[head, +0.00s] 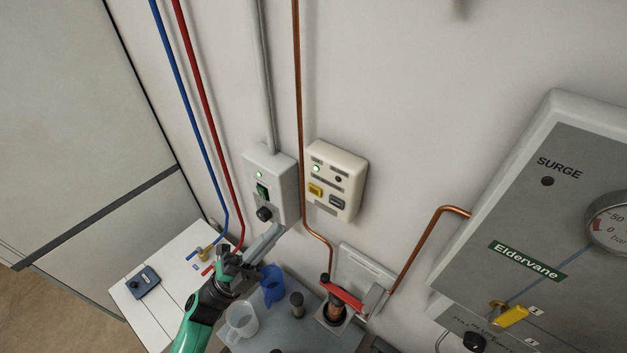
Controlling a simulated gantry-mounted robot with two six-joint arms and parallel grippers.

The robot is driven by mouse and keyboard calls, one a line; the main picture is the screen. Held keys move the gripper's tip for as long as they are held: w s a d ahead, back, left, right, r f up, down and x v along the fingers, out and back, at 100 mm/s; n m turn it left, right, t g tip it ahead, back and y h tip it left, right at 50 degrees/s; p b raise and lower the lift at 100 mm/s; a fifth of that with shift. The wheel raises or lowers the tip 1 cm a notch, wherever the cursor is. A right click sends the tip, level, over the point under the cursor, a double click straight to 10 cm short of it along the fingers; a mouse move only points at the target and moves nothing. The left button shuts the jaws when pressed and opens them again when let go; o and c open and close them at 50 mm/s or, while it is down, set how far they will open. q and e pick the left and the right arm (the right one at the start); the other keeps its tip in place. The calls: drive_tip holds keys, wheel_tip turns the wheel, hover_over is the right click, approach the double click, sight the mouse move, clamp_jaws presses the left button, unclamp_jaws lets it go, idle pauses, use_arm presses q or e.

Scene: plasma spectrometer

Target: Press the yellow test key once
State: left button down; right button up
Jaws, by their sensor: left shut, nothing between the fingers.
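The yellow test key (315,190) is on the lower left of a cream wall box (345,165). A green lamp is lit above the key, and a dark grey key (337,202) sits to its right. My left gripper (279,230) comes up from the bottom with its fingers shut and empty. Its fingertips are below and to the left of the yellow key, apart from it in the picture, near the lower edge of the grey switch box. My right gripper is not in view.
The grey switch box (268,165) with a green switch and black knob is left of the cream box. A copper pipe (298,90) runs between them. Below are a blue jug (271,287), a clear jug (240,322) and a red lever (342,294). The Eldervane panel (560,215) stands right.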

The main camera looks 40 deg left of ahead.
sight(315, 190)
use_arm(q)
drive_tip(key=shift+s+a+r, duration=0.1)
drive_tip(key=shift+s+a, duration=0.05)
drive_tip(key=shift+a, duration=0.2)
drive_tip(key=w+b, duration=0.4)
drive_tip(key=w, duration=0.5)
drive_tip(key=shift+a, duration=0.25)
drive_tip(key=shift+b, duration=0.3)
idle(1.4)
drive_tip(key=shift+w+b, duration=0.3)
drive_tip(key=shift+w, duration=0.05)
